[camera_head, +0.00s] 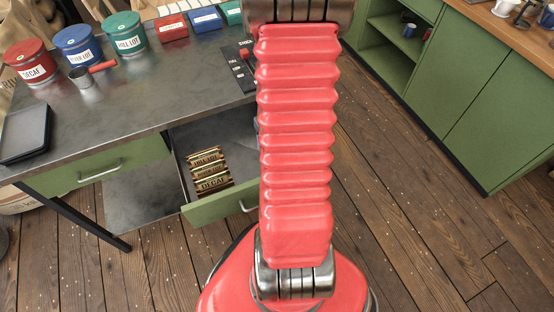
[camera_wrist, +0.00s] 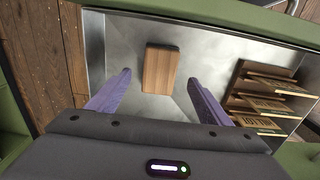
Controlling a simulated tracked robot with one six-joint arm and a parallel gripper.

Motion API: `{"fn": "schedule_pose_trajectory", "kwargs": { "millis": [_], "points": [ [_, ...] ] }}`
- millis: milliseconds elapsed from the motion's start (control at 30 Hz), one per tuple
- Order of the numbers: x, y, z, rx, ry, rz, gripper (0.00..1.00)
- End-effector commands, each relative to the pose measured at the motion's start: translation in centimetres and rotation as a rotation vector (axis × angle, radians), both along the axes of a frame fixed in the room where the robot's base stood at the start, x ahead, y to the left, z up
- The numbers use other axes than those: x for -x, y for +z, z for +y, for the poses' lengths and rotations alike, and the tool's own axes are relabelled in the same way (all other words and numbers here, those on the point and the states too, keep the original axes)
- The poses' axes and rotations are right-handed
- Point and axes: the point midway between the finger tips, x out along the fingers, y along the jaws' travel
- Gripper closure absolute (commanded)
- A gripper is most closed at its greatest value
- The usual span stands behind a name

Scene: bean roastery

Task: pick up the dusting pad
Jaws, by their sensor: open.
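A wooden-topped block (camera_wrist: 160,66), which looks like the dusting pad, lies flat on the grey metal floor of the open drawer (camera_head: 228,203) in the wrist view. Its underside is hidden. My gripper (camera_wrist: 159,79) is open, with one purple finger on either side of the block's near end and a gap on both sides. I cannot tell how far above the drawer floor the fingertips are. In the head view my red arm hides the gripper and the block.
A wooden rack of labelled plates (camera_wrist: 262,98) stands in the drawer to the right; it shows in the head view (camera_head: 208,172). The bench (camera_head: 170,85) above carries tins (camera_head: 78,47), a scoop (camera_head: 84,80) and a dark tray (camera_head: 25,133). Green cabinets (camera_head: 450,80) stand at right.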

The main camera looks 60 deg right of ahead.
Motion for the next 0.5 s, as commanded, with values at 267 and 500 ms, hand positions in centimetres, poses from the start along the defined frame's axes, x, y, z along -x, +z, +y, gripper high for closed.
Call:
{"fn": "schedule_pose_trajectory", "kwargs": {
  "millis": [267,500],
  "points": [
    [0.02,-0.62,0.0,0.0,0.0,0.0,0.27],
    [0.02,-0.87,0.0,-0.001,-0.001,0.001,0.27]
  ]
}}
